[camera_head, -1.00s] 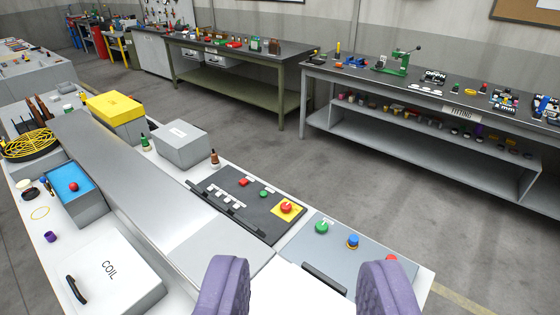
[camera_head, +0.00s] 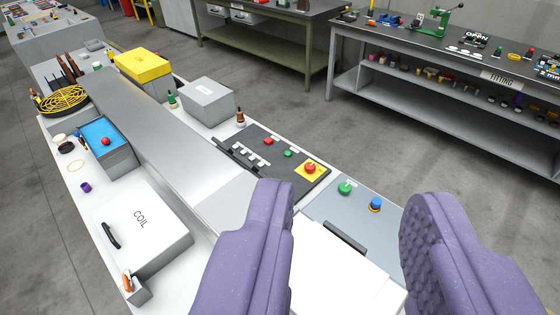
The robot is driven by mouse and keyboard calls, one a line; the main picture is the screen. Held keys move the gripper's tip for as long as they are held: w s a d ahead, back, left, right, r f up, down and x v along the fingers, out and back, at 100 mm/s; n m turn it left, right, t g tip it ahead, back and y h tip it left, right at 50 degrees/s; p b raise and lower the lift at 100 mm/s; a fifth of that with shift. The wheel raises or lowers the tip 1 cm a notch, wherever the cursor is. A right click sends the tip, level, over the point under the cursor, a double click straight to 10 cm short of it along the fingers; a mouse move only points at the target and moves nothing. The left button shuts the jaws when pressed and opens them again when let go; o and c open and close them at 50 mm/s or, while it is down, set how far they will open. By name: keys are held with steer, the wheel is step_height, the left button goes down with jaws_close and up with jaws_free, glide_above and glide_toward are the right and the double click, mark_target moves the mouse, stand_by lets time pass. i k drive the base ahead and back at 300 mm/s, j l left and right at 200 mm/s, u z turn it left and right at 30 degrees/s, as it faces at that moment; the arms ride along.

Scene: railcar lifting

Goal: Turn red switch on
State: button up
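My gripper (camera_head: 346,200) is open, with two purple fingers spread apart and nothing held between them. It hovers over the near end of the bench. Several red controls show, and I cannot tell which is the red switch. A red mushroom button (camera_head: 310,167) on a yellow plate and a small red button (camera_head: 268,141) sit on the black panel (camera_head: 228,151), beyond the left finger. A red ball-like knob (camera_head: 105,141) is on the blue-topped box (camera_head: 112,160). The grey panel (camera_head: 325,210) has a green button (camera_head: 345,187) and a blue button (camera_head: 376,204); its right end is hidden behind the right finger.
A white COIL box (camera_head: 145,228), a grey box (camera_head: 207,101) and a yellow box (camera_head: 143,65) stand on the bench around a long metal strip (camera_head: 150,125). A white block (camera_head: 345,275) lies between the fingers. Open floor (camera_head: 440,140) separates the bench from the FITTING workbench (camera_head: 440,78).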

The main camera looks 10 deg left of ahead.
mark_target(309, 167)
steer(key=l+z, duration=0.3)
steer(key=i+l+z, duration=0.1)
steer(key=l+z, duration=0.25)
steer(key=i+l+z, duration=0.15)
steer(key=i+l, duration=0.25)
steer(key=i+l+z, duration=0.1)
steer(key=i+l, duration=0.2)
steer(key=i, duration=0.25)
steer(key=i+l+z, duration=0.15)
steer(key=i+l, duration=0.15)
steer(key=i, duration=0.25)
steer(key=i+l+z, duration=0.15)
steer(key=i, duration=0.35)
steer(key=i+u, duration=0.2)
steer(key=i, duration=0.3)
steer(key=i+l+u, duration=0.2)
steer(key=i, duration=0.25)
steer(key=i+l+u, duration=0.2)
steer(key=i, duration=0.3)
steer(key=i+j+u, duration=0.15)
steer(key=u, duration=0.25)
steer(key=i+u, duration=0.4)
steer(key=i+j+u, duration=0.1)
steer(key=i+u, duration=0.15)
steer(key=u, duration=0.2)
steer(key=i+l+u, duration=0.1)
steer(key=i+u, duration=0.15)
steer(key=u, duration=0.15)
steer(key=i+j+u, duration=0.85)
steer(key=u, duration=0.15)
